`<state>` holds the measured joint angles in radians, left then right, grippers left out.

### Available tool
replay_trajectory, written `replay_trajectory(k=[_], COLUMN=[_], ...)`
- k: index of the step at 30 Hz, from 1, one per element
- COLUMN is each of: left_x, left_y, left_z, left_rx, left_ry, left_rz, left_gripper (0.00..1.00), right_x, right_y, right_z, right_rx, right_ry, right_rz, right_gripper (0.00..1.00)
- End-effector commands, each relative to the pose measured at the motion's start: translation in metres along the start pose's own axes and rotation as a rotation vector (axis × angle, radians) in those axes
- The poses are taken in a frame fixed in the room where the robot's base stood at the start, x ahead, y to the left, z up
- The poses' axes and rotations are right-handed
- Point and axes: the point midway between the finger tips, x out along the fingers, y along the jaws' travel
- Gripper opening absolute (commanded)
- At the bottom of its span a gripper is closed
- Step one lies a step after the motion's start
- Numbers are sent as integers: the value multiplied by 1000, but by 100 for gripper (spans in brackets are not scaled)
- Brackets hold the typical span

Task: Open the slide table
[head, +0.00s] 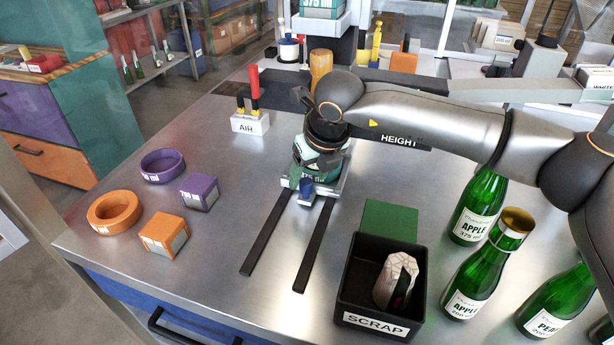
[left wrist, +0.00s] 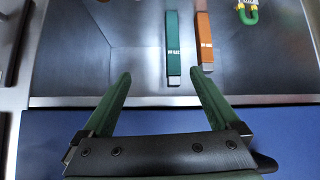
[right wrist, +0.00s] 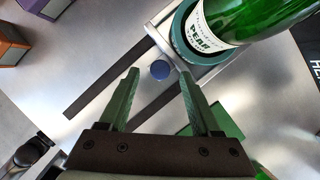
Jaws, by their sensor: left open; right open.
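The slide table (head: 328,189) is a small light metal plate at the far end of two dark rails (head: 268,236). A blue knob (head: 306,189) is on its near side; it also shows in the right wrist view (right wrist: 159,70). A green bottle labelled PEAR (right wrist: 240,22) stands in a teal collar (right wrist: 188,50) on the plate, mostly hidden by my arm in the head view. My right gripper (right wrist: 158,76) is open, its fingertips either side of the knob in that view; contact cannot be told. My left gripper (left wrist: 158,76) is open and empty, outside the head view.
A black SCRAP bin (head: 378,318) holding a crumpled piece stands right of the rails. Green bottles (head: 475,275) stand at the right. Purple and orange rings (head: 114,210) and blocks lie left. The left wrist view shows a metal tray with green (left wrist: 172,50) and orange bars.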

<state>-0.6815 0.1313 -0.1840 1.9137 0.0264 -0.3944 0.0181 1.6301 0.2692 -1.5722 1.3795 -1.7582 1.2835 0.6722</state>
Motion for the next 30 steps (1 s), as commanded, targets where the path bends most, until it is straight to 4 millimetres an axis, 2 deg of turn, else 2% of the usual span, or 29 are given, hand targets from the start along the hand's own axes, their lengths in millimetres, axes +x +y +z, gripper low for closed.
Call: replay_trajectory(k=[6, 17, 30], left_x=[-3, -3, -3], left_y=[0, 0, 0], left_z=[-4, -4, -5], left_rx=[0, 0, 1], left_ry=[0, 2, 4], left_rz=[0, 0, 0], left_gripper=[95, 95, 95], right_x=[24, 28, 28], right_y=[0, 0, 0], right_z=[0, 0, 0], right_rx=[0, -1, 0], right_ry=[2, -1, 0], right_rz=[1, 1, 1], right_gripper=[64, 63, 14])
